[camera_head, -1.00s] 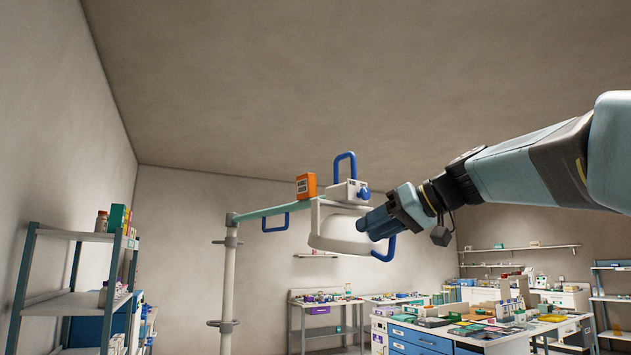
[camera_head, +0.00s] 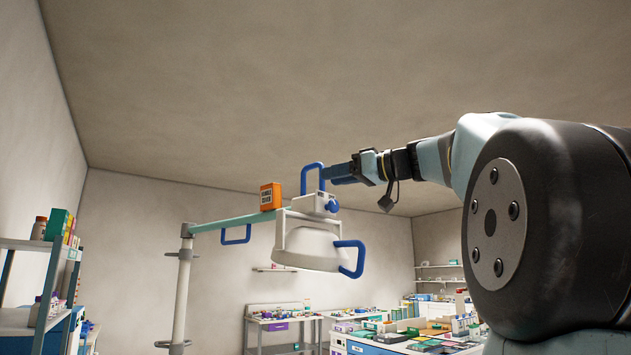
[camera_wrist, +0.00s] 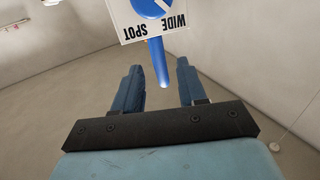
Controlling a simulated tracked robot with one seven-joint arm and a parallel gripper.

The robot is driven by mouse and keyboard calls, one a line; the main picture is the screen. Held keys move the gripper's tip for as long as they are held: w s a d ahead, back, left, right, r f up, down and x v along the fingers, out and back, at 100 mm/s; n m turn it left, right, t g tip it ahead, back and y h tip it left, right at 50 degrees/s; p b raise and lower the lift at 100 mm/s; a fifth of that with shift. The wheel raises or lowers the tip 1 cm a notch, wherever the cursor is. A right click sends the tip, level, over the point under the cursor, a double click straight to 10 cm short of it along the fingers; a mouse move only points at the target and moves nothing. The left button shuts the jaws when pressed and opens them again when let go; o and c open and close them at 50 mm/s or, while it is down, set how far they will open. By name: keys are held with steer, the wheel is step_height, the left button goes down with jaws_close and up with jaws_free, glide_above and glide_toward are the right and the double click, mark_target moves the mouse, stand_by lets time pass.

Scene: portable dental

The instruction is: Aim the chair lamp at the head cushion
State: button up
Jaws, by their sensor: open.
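The white chair lamp (camera_head: 305,246) hangs at the end of a pale green arm (camera_head: 229,220). It has a blue top handle (camera_head: 304,181), a blue side handle (camera_head: 361,258) and a blue knob (camera_head: 331,206). My gripper (camera_head: 326,175) is at the top handle, above the knob. In the wrist view my gripper (camera_wrist: 158,72) is open, with a blue bar (camera_wrist: 158,65), apparently the top handle seen end-on, between its fingers. No clear contact shows. The WIDE SPOT panel (camera_wrist: 127,28) is upside down beyond. The head cushion is not in view.
An orange box (camera_head: 271,196) sits on the lamp arm, with another blue handle (camera_head: 236,234) below it. A white pole (camera_head: 181,290) holds the arm. Shelves (camera_head: 20,318) stand at left. A cluttered bench (camera_head: 265,320) is behind.

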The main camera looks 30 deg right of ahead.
steer(key=shift+x, duration=3)
steer(key=shift+c, duration=0.3)
jaws_close()
